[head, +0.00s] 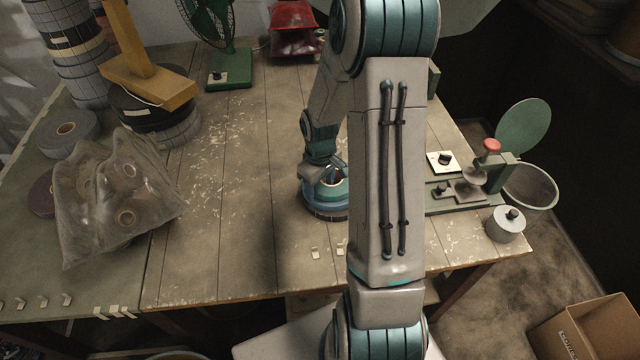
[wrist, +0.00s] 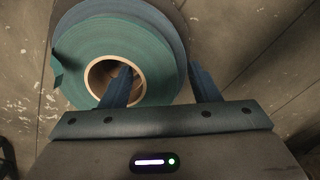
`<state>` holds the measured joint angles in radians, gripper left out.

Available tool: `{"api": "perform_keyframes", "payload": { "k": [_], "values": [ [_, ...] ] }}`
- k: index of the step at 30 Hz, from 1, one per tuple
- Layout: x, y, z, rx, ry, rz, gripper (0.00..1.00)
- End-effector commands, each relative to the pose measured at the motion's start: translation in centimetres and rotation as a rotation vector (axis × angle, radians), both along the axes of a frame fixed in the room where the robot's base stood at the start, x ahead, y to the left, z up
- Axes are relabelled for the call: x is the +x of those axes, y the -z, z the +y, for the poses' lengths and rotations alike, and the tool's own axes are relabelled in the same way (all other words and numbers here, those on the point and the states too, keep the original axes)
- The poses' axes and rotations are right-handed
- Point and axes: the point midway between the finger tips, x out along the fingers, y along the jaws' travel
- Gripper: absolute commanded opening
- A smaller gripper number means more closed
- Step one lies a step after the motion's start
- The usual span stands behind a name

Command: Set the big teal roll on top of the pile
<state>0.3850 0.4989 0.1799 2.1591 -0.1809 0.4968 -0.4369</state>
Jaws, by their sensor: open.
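The big teal roll (wrist: 80,48) lies flat on top of a low pile of rolls, with its pale core showing. In the wrist view a blue-grey roll (wrist: 178,30) shows from under it, offset toward the upper right. In the head view the teal roll (head: 312,191) tops the pile, with darker rolls (head: 325,213) beneath. My gripper (wrist: 161,68) is open at the roll. One finger shows over the core hole, the other past the outer right edge, with the roll's band between them. I cannot tell whether the fingers touch it. My arm hides the pile's right side in the head view.
A bag of rolls (head: 115,195), a grey roll (head: 67,132) and a tall stack (head: 75,50) stand left. A green device (head: 465,190) stands right. The table between bag and pile is clear.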

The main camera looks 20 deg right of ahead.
Motion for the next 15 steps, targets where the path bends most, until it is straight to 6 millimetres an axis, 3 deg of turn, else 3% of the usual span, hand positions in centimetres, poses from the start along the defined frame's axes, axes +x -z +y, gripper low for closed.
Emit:
{"api": "perform_keyframes", "payload": {
  "k": [8,15],
  "values": [
    [0.1,-1.8,0.0,-0.002,0.001,-0.004,0.56],
    [0.1,-6.6,-0.1,-0.002,0.000,-0.006,0.56]
  ]
}}
